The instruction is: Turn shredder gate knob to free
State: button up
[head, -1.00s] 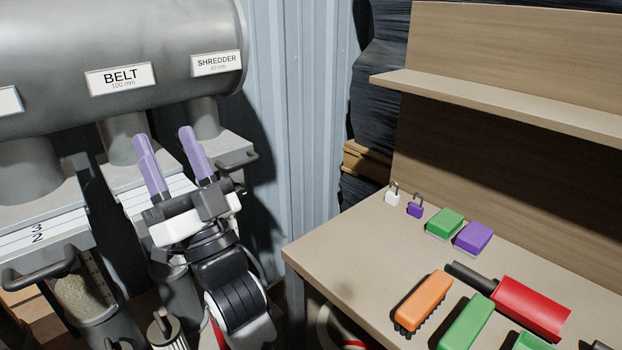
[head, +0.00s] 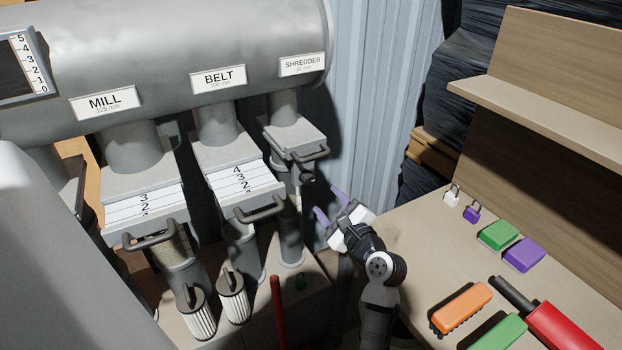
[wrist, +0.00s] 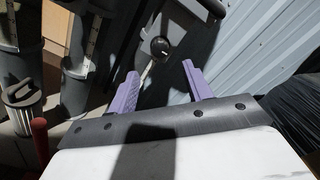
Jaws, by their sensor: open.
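The shredder gate (head: 295,135) sits under the duct labelled SHREDDER (head: 303,64), with a grey handle at its front. A dark round knob (wrist: 159,46) with a small pale mark shows in the wrist view, on the shredder pipe's side. It also shows, small and dark, below the gate in the head view (head: 307,178). My gripper (head: 328,204) is open, with purple fingers, to the right of and below the knob. In the wrist view the knob lies beyond the gap between the fingertips (wrist: 160,72), apart from them. I cannot tell which setting the mark points to.
The belt gate (head: 235,180) and mill gate (head: 143,205) stand to the left, with protruding handles. Below them are white filters (head: 233,298) and a red rod (head: 278,312). A workbench (head: 410,225) with padlocks and brushes lies right; a corrugated wall (head: 375,90) is behind.

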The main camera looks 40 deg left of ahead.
aim_at(310, 182)
jog(key=p+x, duration=0.2)
jog(key=x, duration=0.7)
jog(key=shift+w+a, duration=0.1)
jog(key=shift+a, duration=0.15)
jog(key=shift+c, duration=0.4)
jog(key=c, duration=0.9)
